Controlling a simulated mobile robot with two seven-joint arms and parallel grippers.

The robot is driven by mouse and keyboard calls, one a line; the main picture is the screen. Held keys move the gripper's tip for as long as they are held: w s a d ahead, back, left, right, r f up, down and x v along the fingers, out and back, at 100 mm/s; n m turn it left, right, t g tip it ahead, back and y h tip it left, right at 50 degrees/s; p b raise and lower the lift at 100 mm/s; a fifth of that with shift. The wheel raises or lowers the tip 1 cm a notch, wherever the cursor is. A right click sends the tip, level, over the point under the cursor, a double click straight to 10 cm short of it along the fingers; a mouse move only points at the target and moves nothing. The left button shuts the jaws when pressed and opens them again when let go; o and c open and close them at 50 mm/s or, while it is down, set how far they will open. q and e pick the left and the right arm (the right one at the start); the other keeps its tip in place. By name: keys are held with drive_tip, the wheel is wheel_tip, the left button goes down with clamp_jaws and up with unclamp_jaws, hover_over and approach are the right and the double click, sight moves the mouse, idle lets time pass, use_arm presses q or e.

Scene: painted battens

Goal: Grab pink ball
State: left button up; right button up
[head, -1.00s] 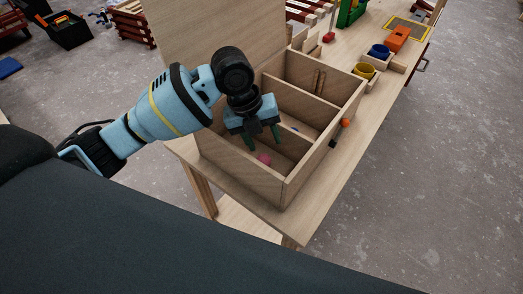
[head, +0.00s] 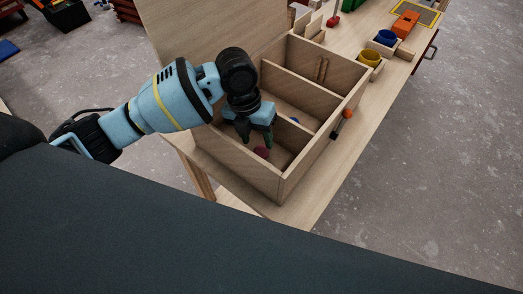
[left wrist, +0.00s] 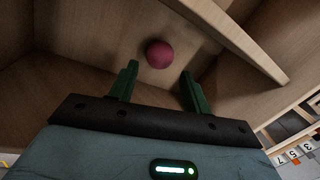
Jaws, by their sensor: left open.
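The pink ball (head: 262,153) lies on the floor of the nearest compartment of the wooden divided box (head: 247,174). In the left wrist view the ball (left wrist: 159,54) sits beyond the fingertips, roughly centred between them, with nothing touching it. My left gripper (head: 257,143) is open and empty, with its green fingers pointing down into that compartment just above the ball. The fingers also show in the left wrist view (left wrist: 159,76). My right gripper is in neither view.
Divider walls stand close beside the gripper. A blue item (head: 295,121) lies in the middle compartment. A hammer-like tool with an orange end (head: 347,113) is at the box's right side. Yellow (head: 370,57) and blue (head: 386,38) cups stand farther along the bench.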

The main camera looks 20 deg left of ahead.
sight(260, 148)
use_arm(q)
drive_tip(key=shift+w+d+f, duration=0.1)
drive_tip(key=shift+d+f, duration=0.15)
drive_tip(key=shift+f, duration=1.05)
drive_tip(key=shift+d+f, duration=0.2)
drive_tip(key=shift+f, duration=1.05)
drive_tip(key=c, duration=0.7)
